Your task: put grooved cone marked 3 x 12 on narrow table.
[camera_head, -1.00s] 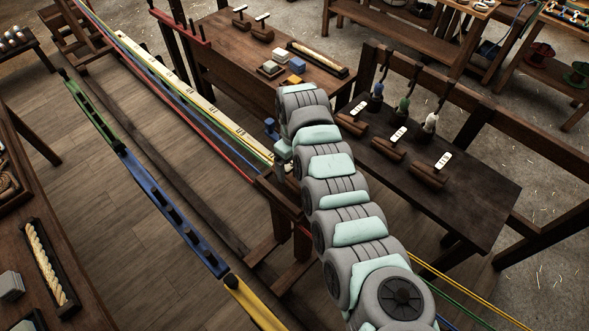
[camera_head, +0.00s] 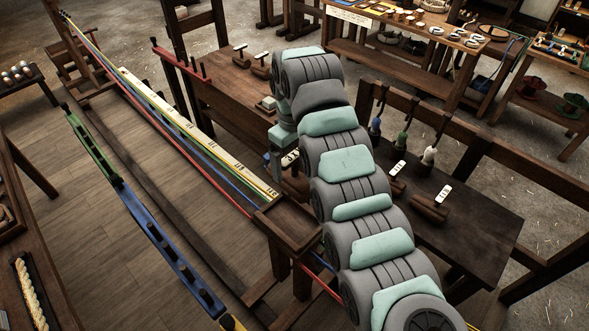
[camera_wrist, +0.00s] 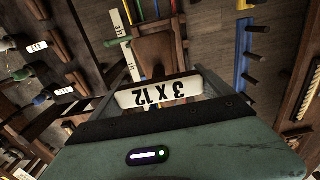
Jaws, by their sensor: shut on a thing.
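The grooved cone marked 3 x 12 is in my gripper (camera_wrist: 166,82). In the wrist view its white label (camera_wrist: 160,92) reads upside down between the two fingers; its body is mostly hidden. In the head view my gripper (camera_head: 287,160) is largely covered by my arm, above the gap between the tables. I cannot tell which of these is the narrow table.
Stretched coloured strands and a white marked rail (camera_head: 205,143) run left of the stand. A blue pegged rail (camera_head: 165,245) lies farther left. A back table (camera_head: 225,85) holds more cones. Open floor (camera_head: 110,250) shows at left.

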